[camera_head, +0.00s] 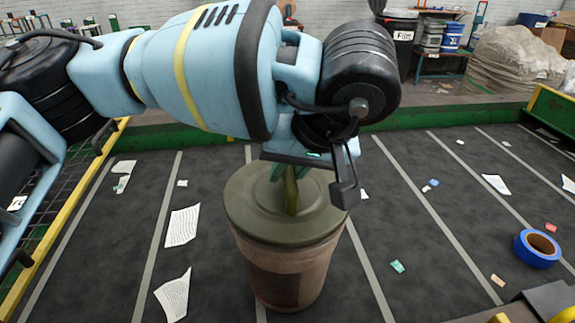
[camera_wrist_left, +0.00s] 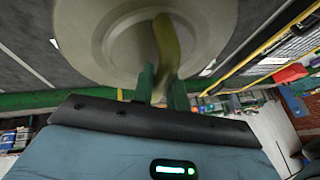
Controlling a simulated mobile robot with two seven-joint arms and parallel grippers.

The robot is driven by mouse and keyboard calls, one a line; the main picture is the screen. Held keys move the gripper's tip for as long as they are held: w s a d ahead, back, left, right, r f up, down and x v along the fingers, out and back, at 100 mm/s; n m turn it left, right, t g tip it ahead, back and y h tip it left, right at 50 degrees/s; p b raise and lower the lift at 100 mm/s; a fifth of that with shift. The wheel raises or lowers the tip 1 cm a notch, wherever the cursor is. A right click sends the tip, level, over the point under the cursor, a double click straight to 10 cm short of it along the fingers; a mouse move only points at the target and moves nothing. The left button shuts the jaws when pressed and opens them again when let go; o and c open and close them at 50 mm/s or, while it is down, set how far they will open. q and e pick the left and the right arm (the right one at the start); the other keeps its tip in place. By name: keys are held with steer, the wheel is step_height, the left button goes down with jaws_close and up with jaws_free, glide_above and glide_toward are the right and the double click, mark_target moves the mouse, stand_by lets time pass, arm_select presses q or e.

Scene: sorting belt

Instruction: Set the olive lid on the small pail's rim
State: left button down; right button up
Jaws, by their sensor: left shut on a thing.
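The olive lid (camera_head: 250,213) is round, with a curved upright handle (camera_head: 291,195) in its middle. It lies level over the top of the small pail (camera_head: 288,273), a pinkish-brown bucket with a darker patch, upright on the dark belt. The lid covers the rim and looks nearly centred; I cannot tell whether a thin gap is left. My left gripper (camera_head: 290,172) points down from above, its green fingers shut on the handle. The left wrist view shows the lid (camera_wrist_left: 105,45) and the handle (camera_wrist_left: 165,42) between the fingers (camera_wrist_left: 162,85).
The dark belt (camera_head: 400,255) has pale lengthwise lines and scattered paper scraps (camera_head: 182,226). A blue tape roll (camera_head: 537,250) lies at the right. A green rail (camera_head: 440,118) runs along the back, and a yellow-edged mesh (camera_head: 60,185) borders the left. The belt around the pail is mostly free.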

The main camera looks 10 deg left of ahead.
arm_select(q)
steer(key=shift+f, duration=0.4)
arm_select(e)
steer(key=shift+w, duration=0.35)
arm_select(q)
steer(key=c, duration=1.4)
jaws_free()
steer(key=shift+o, duration=0.5)
arm_select(e)
steer(key=shift+s, duration=0.3)
steer(key=shift+s+f, duration=0.1)
steer(key=shift+s, duration=0.05)
arm_select(q)
steer(key=v, duration=0.8)
arm_select(e)
steer(key=shift+w+r, duration=0.5)
steer(key=shift+w, duration=0.25)
arm_select(q)
steer(key=shift+f, duration=0.1)
arm_select(e)
steer(key=shift+d, duration=0.1)
